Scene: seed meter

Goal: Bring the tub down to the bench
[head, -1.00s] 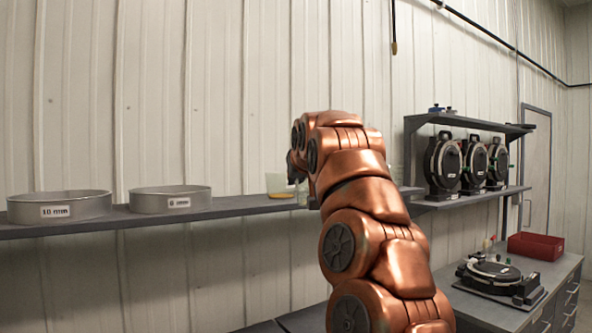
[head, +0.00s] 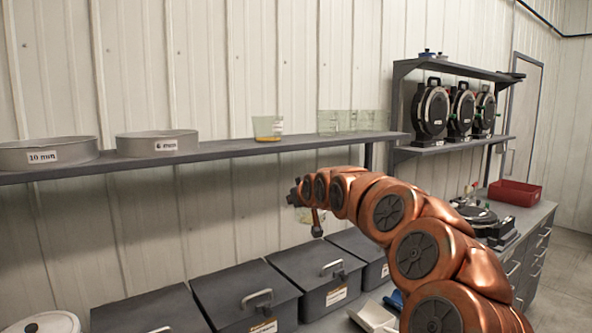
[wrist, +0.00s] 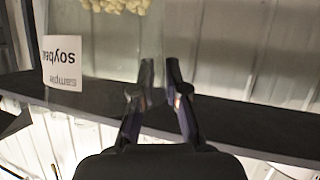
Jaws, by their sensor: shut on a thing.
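The tub is a clear container with a white label reading "sample soybean", shown upside down in the wrist view (wrist: 62,63), with pale seeds in it. My gripper (wrist: 161,88) is shut on the tub's wall there. In the head view a small part of the tub (head: 304,216) shows below the shelf's front edge, mostly hidden behind my arm's end. It hangs in the air above the lidded bins. The bench (head: 535,212) has a grey top and drawers at right.
The wall shelf (head: 225,149) holds two sieves (head: 158,144), a tub with orange contents (head: 267,128) and several clear tubs (head: 350,121). Lidded bins (head: 318,276) stand below. A white scoop (head: 372,316), a black device (head: 478,214) and a red tray (head: 515,193) are at right.

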